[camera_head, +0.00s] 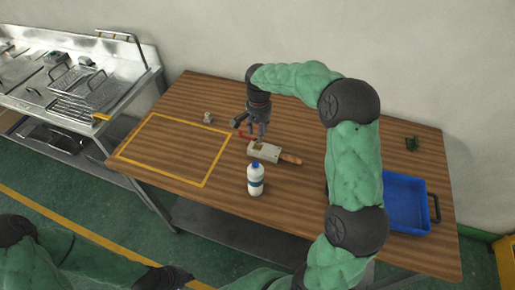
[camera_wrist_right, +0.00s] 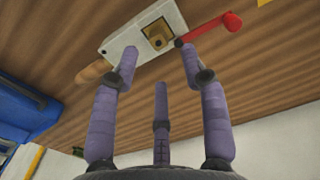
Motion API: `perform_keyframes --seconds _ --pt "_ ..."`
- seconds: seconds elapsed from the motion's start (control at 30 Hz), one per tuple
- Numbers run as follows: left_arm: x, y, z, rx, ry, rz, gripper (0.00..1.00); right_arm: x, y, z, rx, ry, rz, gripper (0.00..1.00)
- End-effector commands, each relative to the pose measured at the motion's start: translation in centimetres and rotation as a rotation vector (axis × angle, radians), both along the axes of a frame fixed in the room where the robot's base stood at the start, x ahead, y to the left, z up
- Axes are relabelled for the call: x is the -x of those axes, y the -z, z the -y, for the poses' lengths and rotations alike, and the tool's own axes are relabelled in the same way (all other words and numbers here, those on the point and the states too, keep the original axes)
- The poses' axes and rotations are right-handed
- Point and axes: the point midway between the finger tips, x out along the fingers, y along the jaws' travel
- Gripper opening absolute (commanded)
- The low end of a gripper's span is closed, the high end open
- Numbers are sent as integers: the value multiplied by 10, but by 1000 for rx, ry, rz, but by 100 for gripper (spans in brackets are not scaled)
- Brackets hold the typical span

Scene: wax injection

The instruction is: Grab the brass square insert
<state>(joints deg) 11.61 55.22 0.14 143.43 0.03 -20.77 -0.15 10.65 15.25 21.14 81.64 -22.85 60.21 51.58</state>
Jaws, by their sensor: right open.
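The brass square insert (camera_wrist_right: 157,36) sits in the top of a pale grey block (camera_wrist_right: 125,45), with a darker round spot at its middle. The block also shows in the head view (camera_head: 268,153), lying on the wooden table, with the insert a small yellowish patch. My right gripper (camera_head: 260,138) points down just above the block's left end. In the right wrist view its purple fingers (camera_wrist_right: 159,55) are spread, with nothing between them, near the insert. My left gripper (camera_head: 178,276) is at the lower left, off the table; its fingers are too unclear to read.
A red-handled part (camera_wrist_right: 215,28) lies beside the block. A white bottle (camera_head: 255,178) stands close in front of it, and a brown handle (camera_head: 291,158) extends to its right. A blue bin (camera_head: 432,223) is at the right. The yellow-outlined area (camera_head: 150,165) is clear.

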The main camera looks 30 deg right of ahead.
Motion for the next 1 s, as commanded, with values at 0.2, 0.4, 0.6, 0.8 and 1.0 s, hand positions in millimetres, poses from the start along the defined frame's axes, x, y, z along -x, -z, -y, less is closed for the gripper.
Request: perform_keyframes --seconds 0.2,0.4,0.6,0.8,1.0 --pt "0 10 0 0 0 0 0 2 21 -3 0 0 -1 45" --pt "0 20 0 0 0 0 0 2 48 -5 0 1 -1 45" --pt "0 20 0 0 0 0 0 2 51 -5 0 1 1 45" --pt "0 19 0 0 0 0 0 2 51 -5 0 1 1 11" --pt "0 20 0 0 0 0 0 2 51 -5 0 0 0 33"
